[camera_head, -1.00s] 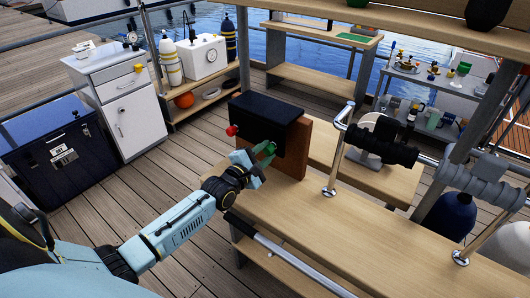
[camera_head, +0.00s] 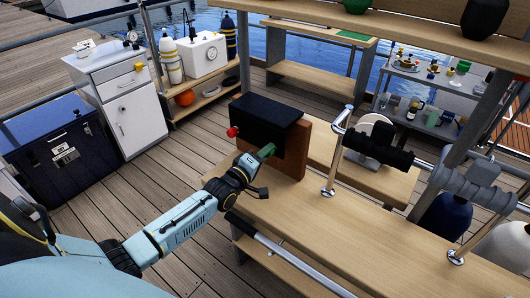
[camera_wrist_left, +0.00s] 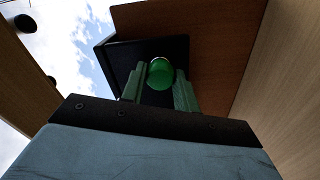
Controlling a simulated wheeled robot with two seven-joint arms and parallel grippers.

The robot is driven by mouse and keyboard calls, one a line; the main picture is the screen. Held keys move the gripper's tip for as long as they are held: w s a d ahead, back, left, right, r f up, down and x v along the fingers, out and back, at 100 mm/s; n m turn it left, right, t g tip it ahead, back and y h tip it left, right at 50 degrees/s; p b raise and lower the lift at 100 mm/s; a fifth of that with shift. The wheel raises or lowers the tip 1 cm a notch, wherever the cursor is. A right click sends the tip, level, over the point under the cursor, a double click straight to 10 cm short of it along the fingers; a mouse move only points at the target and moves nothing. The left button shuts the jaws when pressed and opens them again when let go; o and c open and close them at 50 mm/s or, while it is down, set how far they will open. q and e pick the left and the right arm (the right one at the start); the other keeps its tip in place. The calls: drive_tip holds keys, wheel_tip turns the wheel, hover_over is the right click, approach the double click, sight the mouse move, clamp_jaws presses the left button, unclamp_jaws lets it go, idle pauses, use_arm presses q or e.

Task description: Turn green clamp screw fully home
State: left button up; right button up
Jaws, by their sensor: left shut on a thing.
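The green clamp screw (camera_wrist_left: 160,72) has a rounded head and shows in the left wrist view in front of a dark block. My left gripper (camera_wrist_left: 159,90) has its green fingers on both sides of the screw and is shut on it. In the head view my left gripper (camera_head: 264,152) is at the front face of the black block (camera_head: 266,112), which is fixed against a brown wooden board (camera_head: 290,165). There the green screw and the green fingers are hard to tell apart. A red knob (camera_head: 232,132) sticks out of the block's left side. My right gripper is not in view.
A wooden bench (camera_head: 330,220) with a metal rail (camera_head: 338,150) lies right of my left arm. A white cabinet (camera_head: 125,100) and a dark chest (camera_head: 60,150) stand at the left. Shelves with bottles and tools stand behind. The deck between is clear.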

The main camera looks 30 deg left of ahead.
use_arm(q)
drive_tip(key=m+p, duration=0.1)
drive_tip(key=m, duration=2.4)
drive_tip(key=shift+m, duration=0.3)
drive_tip(key=o, duration=1)
drive_tip(key=shift+d, duration=0.1)
drive_tip(key=shift+c, duration=0.2)
drive_tip(key=s+a, duration=0.1)
drive_tip(key=s, duration=1.2)
drive_tip(key=shift+s, duration=0.2)
